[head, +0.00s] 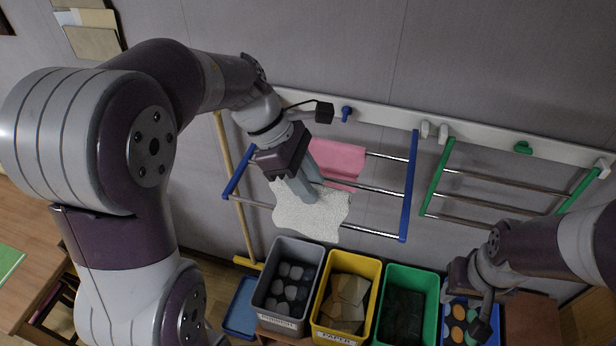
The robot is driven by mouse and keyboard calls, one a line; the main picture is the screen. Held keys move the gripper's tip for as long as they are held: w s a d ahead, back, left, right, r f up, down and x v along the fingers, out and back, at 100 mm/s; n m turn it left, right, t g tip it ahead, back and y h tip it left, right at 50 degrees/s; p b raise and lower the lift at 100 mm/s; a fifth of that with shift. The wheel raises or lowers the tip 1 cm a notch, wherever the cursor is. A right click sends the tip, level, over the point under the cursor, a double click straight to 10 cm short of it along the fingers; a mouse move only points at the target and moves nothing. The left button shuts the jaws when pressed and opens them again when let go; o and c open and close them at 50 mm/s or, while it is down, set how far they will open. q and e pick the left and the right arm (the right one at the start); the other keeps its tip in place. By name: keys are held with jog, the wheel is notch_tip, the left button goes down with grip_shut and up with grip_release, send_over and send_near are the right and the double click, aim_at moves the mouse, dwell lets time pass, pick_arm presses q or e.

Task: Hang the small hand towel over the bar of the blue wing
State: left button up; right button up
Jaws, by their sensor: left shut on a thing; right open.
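A small white speckled hand towel (312,218) is held in front of the blue wing (410,185), over its left half. My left gripper (303,196) is shut on the towel's upper part, and the cloth spreads out below and around the fingers. The blue wing has blue side arms with several metal bars between them. The towel and my gripper cover parts of these bars; I cannot tell whether the towel touches one. My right gripper (470,302) is open at the lower right, over the blue bin, with its fingertips partly hard to make out.
A pink cloth (340,158) hangs on the blue wing behind my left gripper. A green wing (436,178) is at the right on the white rail (390,120). Below stand grey (312,252), yellow (372,268), green (425,277) and blue bins. A broom (237,190) leans at the left.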

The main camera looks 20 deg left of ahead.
aim_at(308, 209)
pick_arm(q)
notch_tip(308, 209, down, 2)
jog(key=shift+s+b, duration=0.1)
jog(key=shift+b, duration=0.55)
notch_tip(308, 209, down, 2)
jog(key=shift+f+b, duration=0.25)
jog(key=shift+b, duration=0.75)
notch_tip(308, 209, down, 2)
jog(key=shift+f+b, duration=0.15)
jog(key=shift+b, duration=0.85)
jog(key=shift+f+b, duration=0.35)
jog(key=shift+f, duration=0.2)
jog(key=o, duration=1)
jog(key=shift+r, duration=0.1)
